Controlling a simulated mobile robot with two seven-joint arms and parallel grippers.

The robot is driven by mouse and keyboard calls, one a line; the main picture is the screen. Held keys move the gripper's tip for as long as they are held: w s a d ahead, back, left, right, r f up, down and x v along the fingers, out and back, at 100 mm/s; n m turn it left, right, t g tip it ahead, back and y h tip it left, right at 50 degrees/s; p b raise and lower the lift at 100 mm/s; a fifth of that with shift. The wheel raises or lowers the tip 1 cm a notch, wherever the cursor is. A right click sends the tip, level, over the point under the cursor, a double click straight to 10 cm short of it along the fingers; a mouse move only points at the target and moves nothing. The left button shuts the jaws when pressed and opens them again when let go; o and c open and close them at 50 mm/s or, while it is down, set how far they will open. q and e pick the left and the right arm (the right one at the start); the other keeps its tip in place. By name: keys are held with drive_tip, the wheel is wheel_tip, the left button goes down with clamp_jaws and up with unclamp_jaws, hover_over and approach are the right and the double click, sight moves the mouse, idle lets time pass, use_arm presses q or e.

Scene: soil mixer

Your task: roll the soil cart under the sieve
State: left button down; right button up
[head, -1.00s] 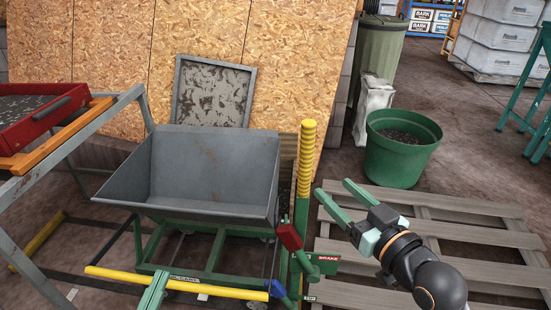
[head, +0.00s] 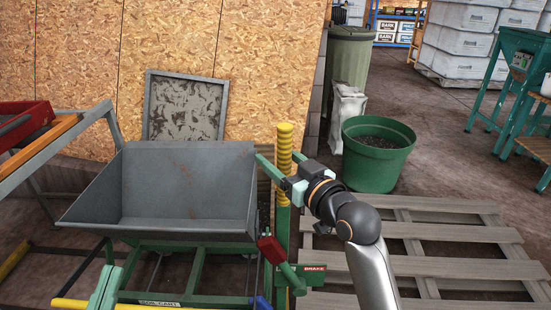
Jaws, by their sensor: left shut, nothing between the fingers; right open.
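The soil cart is a grey hopper (head: 185,185) on a green frame, with a yellow bar (head: 75,303) low at its near side. The sieve, a red tray (head: 22,122) on an orange wooden frame, sits on a grey steel stand at the left; it is partly cut off. A post with a yellow ribbed grip (head: 284,138) rises at the cart's right. My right gripper (head: 272,158) is open, its fingers on either side of this grip in the picture; contact cannot be told. My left gripper (head: 105,290) is shut and empty near the yellow bar at the bottom.
A red-ended lever (head: 270,250) and a brake sign (head: 313,268) are low by the post. A wooden pallet (head: 440,233) and a green pot of soil (head: 376,160) stand at the right. A framed panel (head: 186,108) leans on the board wall behind the cart.

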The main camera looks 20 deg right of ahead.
drive_tip(key=shift+w+a, duration=0.15)
drive_tip(key=shift+w, duration=0.3)
clamp_jaws()
idle(0.3)
idle(0.9)
